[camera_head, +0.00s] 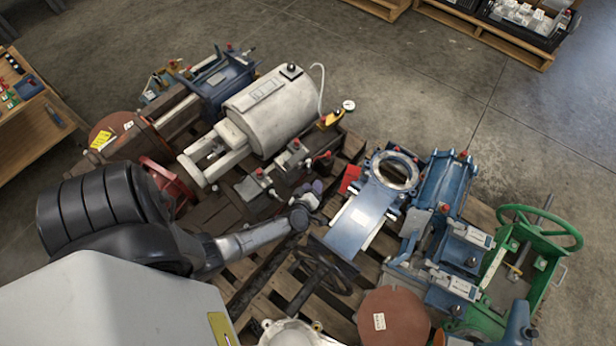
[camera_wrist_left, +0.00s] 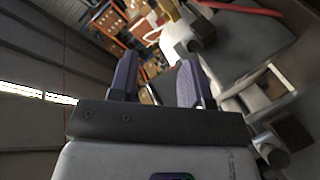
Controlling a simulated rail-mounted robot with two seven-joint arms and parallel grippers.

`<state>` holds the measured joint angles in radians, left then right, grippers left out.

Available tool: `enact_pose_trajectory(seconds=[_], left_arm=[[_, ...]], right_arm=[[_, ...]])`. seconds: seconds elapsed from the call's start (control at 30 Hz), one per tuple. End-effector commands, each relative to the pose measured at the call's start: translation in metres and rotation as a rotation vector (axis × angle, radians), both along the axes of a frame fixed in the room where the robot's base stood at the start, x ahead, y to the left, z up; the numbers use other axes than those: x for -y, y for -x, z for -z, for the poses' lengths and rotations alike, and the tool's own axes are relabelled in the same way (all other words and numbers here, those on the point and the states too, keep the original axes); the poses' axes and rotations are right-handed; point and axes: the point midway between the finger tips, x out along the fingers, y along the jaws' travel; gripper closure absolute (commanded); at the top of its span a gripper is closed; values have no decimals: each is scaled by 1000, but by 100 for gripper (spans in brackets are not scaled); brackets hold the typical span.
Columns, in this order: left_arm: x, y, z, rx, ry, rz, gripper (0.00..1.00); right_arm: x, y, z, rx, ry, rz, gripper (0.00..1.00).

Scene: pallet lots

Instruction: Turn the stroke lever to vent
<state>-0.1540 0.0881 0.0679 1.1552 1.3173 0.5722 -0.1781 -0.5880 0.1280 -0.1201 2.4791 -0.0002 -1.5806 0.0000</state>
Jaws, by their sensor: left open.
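My left gripper (camera_head: 309,194) reaches in from the left over the pallet, its purple-grey fingers beside a dark valve block (camera_head: 262,188). In the left wrist view its two fingers (camera_wrist_left: 158,82) stand apart with nothing held between them. The valve block carries small red-knobbed levers (camera_head: 295,144), just up and left of the gripper. I cannot tell which of them is the stroke lever, and no vent marking is readable. Grey metal parts (camera_wrist_left: 262,105) blur close to the right finger in the wrist view. My right gripper is not in view.
A pale cylindrical actuator (camera_head: 272,110) with a gauge (camera_head: 348,105) lies behind the block. A green-wheeled valve (camera_head: 540,228) is at far right. Bare floor (camera_head: 430,90) lies beyond.

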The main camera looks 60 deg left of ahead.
Motion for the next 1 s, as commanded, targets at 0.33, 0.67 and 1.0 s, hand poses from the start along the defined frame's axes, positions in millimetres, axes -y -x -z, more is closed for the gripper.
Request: enact_pose_trajectory(seconds=[0.33,0.67,1.0], left_arm=[[-37,10,35,-17,-15,-178,56],[-68,-17,47,-17,-14,-176,56],[-78,-26,49,-18,-13,-175,56]], right_arm=[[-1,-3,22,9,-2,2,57],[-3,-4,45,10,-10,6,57],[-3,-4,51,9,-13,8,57]])
